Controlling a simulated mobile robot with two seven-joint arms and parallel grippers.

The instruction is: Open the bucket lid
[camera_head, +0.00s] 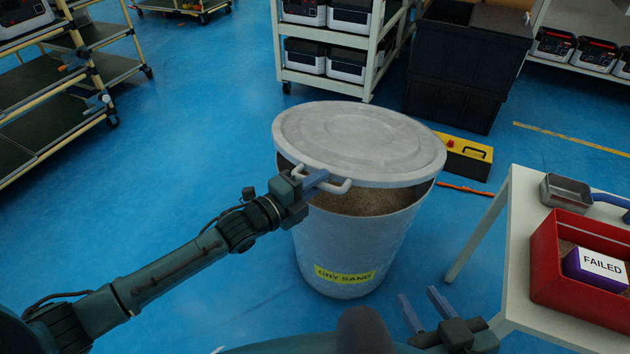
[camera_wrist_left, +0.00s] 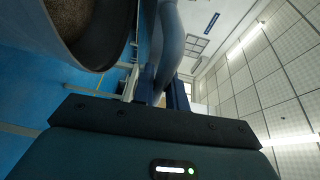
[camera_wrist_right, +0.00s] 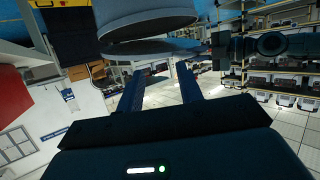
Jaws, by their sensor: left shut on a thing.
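The grey bucket (camera_head: 350,240) stands on the blue floor with a yellow "DRY SAND" label, and brown sand (camera_head: 375,200) shows inside it. Its round grey lid (camera_head: 360,140) is tilted, with the near edge raised off the rim and the far side low at the rim. My left gripper (camera_head: 316,180) is shut on the lid handle (camera_head: 335,187) at the near edge. In the left wrist view the handle (camera_wrist_left: 168,45) runs between the fingers. My right gripper (camera_head: 422,310) is open and empty, low to the right of the bucket; its fingers (camera_wrist_right: 162,85) are apart in the right wrist view.
A white table (camera_head: 520,210) at right holds a red bin (camera_head: 545,255) with a purple box marked "FAILED", and a metal tray (camera_head: 566,192). A yellow toolbox (camera_head: 465,158) and black crates (camera_head: 465,70) stand behind the bucket. Floor to the left is clear.

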